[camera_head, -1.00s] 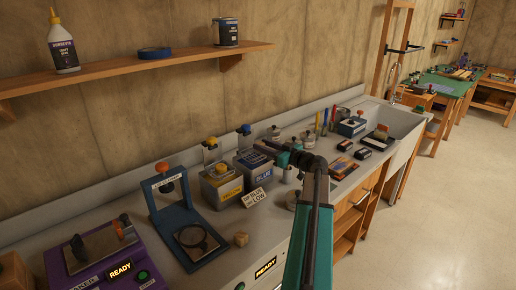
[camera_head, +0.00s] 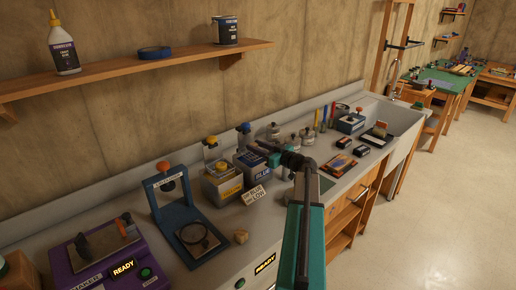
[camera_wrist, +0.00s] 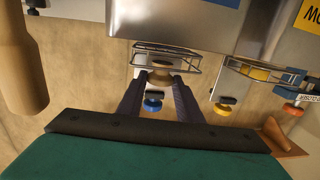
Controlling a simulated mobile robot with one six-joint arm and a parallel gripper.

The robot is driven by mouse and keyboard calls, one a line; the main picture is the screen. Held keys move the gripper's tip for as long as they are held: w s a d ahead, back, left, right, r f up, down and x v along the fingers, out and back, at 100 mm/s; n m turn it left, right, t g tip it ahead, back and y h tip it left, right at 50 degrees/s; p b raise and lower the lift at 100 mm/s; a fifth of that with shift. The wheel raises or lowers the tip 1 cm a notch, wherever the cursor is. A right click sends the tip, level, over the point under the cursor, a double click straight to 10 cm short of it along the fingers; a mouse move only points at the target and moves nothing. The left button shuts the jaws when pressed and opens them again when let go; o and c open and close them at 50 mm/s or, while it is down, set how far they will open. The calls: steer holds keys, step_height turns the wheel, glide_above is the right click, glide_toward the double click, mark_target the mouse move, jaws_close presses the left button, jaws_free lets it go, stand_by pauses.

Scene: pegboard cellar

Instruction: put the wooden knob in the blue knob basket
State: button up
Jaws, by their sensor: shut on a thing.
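The wooden knob (camera_wrist: 161,77) is a small brown round piece between my gripper's fingertips in the wrist view. My gripper (camera_wrist: 160,83) is shut on it. The blue knob basket (camera_wrist: 168,58) is a wire basket right by the wooden knob; I cannot tell whether the knob is inside its rim or above it. Its blue knob (camera_wrist: 152,105) shows between my fingers and also in the head view (camera_head: 245,127). In the head view, my gripper (camera_head: 259,149) is over the blue-labelled metal tank (camera_head: 262,172), and the wooden knob is hidden.
A second tank with a yellow label (camera_head: 232,191) stands close left, with a yellow-knobbed basket (camera_head: 212,152). A sign (camera_head: 256,195) leans in front. A blue stand (camera_head: 192,230) and a small wooden block (camera_head: 240,237) are nearer. Jars (camera_head: 290,142) stand behind right.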

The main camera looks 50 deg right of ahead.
steer(key=shift+f+p, duration=0.3)
steer(key=shift+f, duration=0.4)
steer(key=shift+f+b, duration=0.25)
steer(key=shift+b, duration=0.2)
steer(key=o, duration=1)
steer(key=shift+s+r+p, duration=0.1)
steer(key=shift+r+p, duration=0.15)
steer(key=shift+p, duration=0.25)
steer(key=shift+s+d+r+b, duration=0.15)
steer(key=shift+s+b, duration=1.05)
steer(key=shift+s, duration=1.75)
steer(key=shift+s+d+r+b, duration=0.1)
steer(key=shift+s+b, duration=1.05)
steer(key=shift+s, duration=1.8)
